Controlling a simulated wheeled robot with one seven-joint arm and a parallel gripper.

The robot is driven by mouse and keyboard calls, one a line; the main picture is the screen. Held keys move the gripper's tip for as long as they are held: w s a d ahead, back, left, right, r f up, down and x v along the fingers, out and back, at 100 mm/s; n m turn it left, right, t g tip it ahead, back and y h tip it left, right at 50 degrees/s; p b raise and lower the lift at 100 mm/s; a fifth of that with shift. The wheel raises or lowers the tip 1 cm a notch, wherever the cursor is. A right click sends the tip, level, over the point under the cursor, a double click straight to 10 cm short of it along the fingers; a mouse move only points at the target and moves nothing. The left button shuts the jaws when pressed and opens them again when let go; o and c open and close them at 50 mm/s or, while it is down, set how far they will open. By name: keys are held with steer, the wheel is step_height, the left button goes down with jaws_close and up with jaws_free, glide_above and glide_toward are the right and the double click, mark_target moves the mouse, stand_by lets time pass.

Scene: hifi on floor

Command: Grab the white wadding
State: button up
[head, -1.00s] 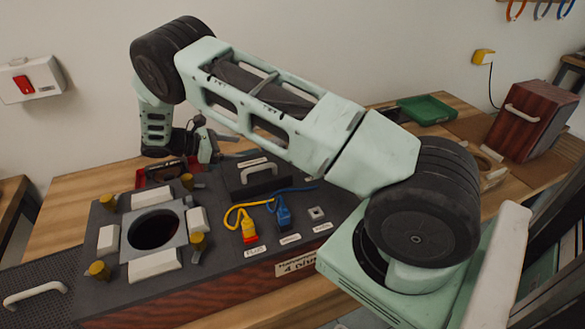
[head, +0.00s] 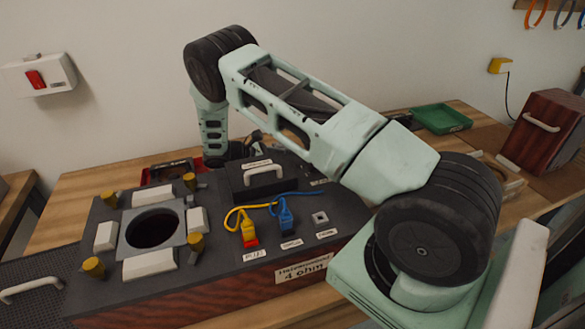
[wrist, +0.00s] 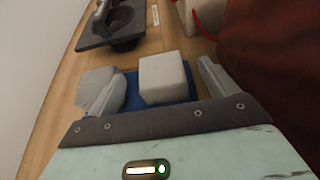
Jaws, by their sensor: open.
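In the wrist view a white block (wrist: 164,78), which looks like the white wadding, sits on a blue tray (wrist: 130,92). A greyer, rough-edged block (wrist: 97,86) lies to the left, partly behind the left finger. Whether the fingers touch either block I cannot tell. In the head view the fingers, the tray and both blocks are hidden behind the dark cabinet (head: 290,215) and my arm.
A dark holder (wrist: 112,22) stands beyond the tray in the wrist view, and a dark red-brown surface (wrist: 280,60) fills the right. In the head view the cabinet carries yellow and blue plugs (head: 250,232). A green tray (head: 440,118) and a wooden box (head: 545,130) stand at right.

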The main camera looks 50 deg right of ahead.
steer(key=shift+x, duration=3)
steer(key=c, duration=1)
